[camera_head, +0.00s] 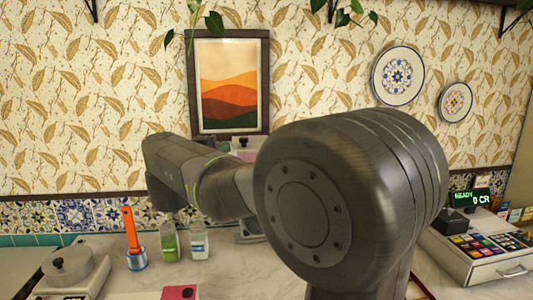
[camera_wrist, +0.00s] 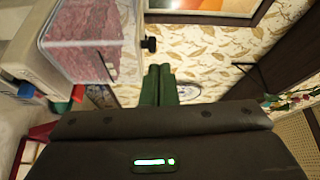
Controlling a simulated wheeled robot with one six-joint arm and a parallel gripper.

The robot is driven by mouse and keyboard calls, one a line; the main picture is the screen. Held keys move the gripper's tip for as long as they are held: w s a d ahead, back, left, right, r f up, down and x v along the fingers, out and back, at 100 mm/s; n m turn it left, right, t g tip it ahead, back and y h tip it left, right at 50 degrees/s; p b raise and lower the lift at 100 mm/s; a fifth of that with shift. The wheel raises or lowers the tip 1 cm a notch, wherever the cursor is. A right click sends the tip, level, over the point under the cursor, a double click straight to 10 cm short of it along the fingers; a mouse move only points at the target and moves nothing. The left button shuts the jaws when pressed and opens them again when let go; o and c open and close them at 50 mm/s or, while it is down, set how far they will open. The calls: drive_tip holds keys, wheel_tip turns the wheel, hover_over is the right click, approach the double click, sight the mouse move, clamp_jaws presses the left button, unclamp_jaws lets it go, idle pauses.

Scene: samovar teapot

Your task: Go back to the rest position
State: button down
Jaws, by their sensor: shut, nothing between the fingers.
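My gripper (camera_wrist: 159,84) shows in the wrist view as two dark green fingers side by side, closed together with nothing between them. Behind the fingertips is patterned wallpaper, with part of a round wall plate (camera_wrist: 188,91) beside them. In the head view my dark arm is raised across the middle, above the counter (camera_head: 125,279). The fingers cannot be made out there.
A clear container with reddish contents (camera_wrist: 90,42) stands left of the fingers in the wrist view. In the head view, an orange-handled utensil (camera_head: 130,230), two jars (camera_head: 170,246) (camera_head: 199,245) and a cash register (camera_head: 485,248) stand on the counter. A framed picture (camera_head: 229,85) hangs behind.

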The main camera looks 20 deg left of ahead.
idle(0.3)
drive_tip(key=w+d+p, duration=0.1)
drive_tip(key=w+d, duration=0.2)
drive_tip(key=w, duration=0.5)
drive_tip(key=shift+w, duration=0.4)
drive_tip(key=shift+d, duration=0.1)
